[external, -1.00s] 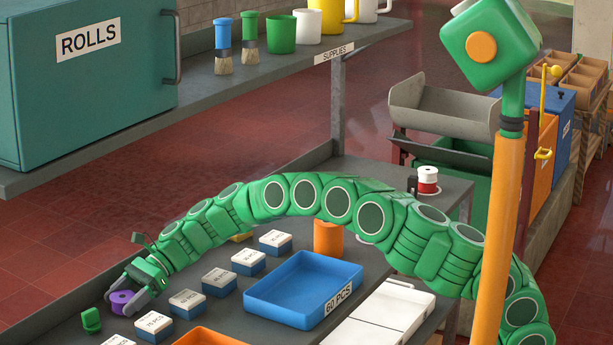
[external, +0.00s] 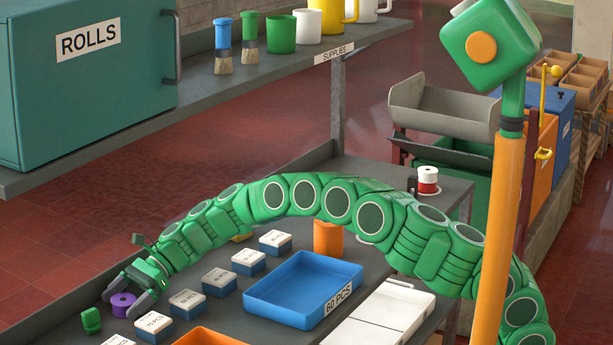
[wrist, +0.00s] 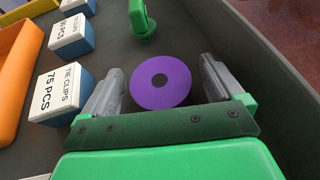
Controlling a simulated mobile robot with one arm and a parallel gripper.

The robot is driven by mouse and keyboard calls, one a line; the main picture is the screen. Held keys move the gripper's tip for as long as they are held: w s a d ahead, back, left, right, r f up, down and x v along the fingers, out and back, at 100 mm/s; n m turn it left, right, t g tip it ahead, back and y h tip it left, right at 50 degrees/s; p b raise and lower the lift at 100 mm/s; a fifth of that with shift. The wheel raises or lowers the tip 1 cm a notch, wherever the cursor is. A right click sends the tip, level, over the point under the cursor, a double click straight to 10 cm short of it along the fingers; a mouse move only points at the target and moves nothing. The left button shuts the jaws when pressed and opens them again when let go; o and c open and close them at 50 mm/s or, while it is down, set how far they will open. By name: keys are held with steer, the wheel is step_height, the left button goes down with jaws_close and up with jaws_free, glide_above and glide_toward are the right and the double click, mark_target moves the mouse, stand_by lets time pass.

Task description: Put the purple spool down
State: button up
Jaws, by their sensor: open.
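The purple spool (external: 122,304) stands on the grey bench top at the near left, and its round top with a dark centre hole shows in the wrist view (wrist: 161,82). My gripper (external: 130,298) is open around it. In the wrist view the two grey fingers (wrist: 160,84) stand on either side of the spool. The spool's underside is hidden.
A green clamp-like piece (wrist: 143,22) stands just beyond the spool. Blue-and-white boxes of tie clips (wrist: 62,93) line the left, with an orange tray (wrist: 18,55) past them. A blue tray (external: 290,290) lies farther right. The bench's raised edge runs along the right in the wrist view.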

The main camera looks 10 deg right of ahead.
steer(key=shift+w+r, duration=0.1)
steer(key=shift+r, duration=0.4)
steer(key=v, duration=1)
steer(key=shift+d, duration=0.1)
steer(key=shift+v, duration=0.85)
steer(key=shift+r, duration=0.1)
